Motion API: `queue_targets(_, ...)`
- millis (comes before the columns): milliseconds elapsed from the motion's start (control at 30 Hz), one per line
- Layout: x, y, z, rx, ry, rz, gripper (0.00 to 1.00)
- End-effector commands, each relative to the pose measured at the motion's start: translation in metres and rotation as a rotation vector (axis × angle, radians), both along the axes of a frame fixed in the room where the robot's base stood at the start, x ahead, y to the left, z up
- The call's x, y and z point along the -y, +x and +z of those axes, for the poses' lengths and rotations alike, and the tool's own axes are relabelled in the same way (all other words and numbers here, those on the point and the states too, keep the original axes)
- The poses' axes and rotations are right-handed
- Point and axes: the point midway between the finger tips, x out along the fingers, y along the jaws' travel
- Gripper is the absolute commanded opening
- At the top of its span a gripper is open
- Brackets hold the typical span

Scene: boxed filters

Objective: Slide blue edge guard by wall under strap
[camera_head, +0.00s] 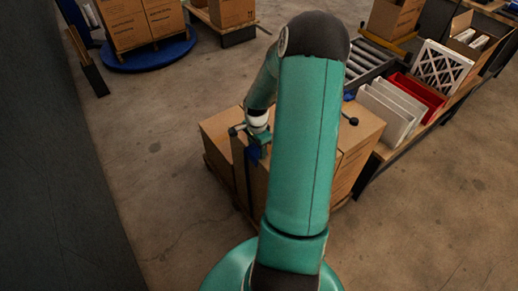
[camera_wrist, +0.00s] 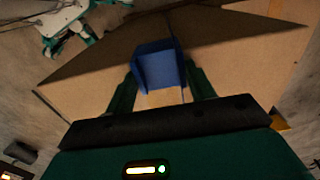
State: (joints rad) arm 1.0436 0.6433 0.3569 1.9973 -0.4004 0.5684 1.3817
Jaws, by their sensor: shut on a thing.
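The blue edge guard (camera_wrist: 160,66) is held between the two dark green fingers of my gripper (camera_wrist: 160,92) in the wrist view. It lies against the brown cartons (camera_wrist: 235,45), near a carton edge. In the head view my gripper (camera_head: 258,140) is at the left part of the carton stack (camera_head: 217,130), and a piece of the blue guard (camera_head: 252,154) shows just below it. A dark strap (camera_head: 246,180) runs down the stack's side close to the guard. I cannot tell whether the guard is under the strap. My arm hides much of the stack.
A dark wall (camera_head: 50,150) stands at the left, with open floor (camera_head: 160,150) between it and the stack. At the right is a bench with white filters (camera_head: 390,108), a red bin (camera_head: 418,95) and a roller conveyor (camera_head: 365,65). A blue turntable (camera_head: 145,55) carries cartons at the back left.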

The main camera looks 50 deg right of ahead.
Motion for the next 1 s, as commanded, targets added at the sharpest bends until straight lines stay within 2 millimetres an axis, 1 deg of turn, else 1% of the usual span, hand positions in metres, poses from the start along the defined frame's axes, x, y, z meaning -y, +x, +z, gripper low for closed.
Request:
queue_targets(433,0.001,0.004,0.0,0.0,0.0,0.0,0.31)
queue_targets(833,0.004,0.02,0.0,0.001,0.0,0.001,0.31)
queue_targets(1000,0.005,0.022,0.0,0.0,0.0,0.0,0.31)
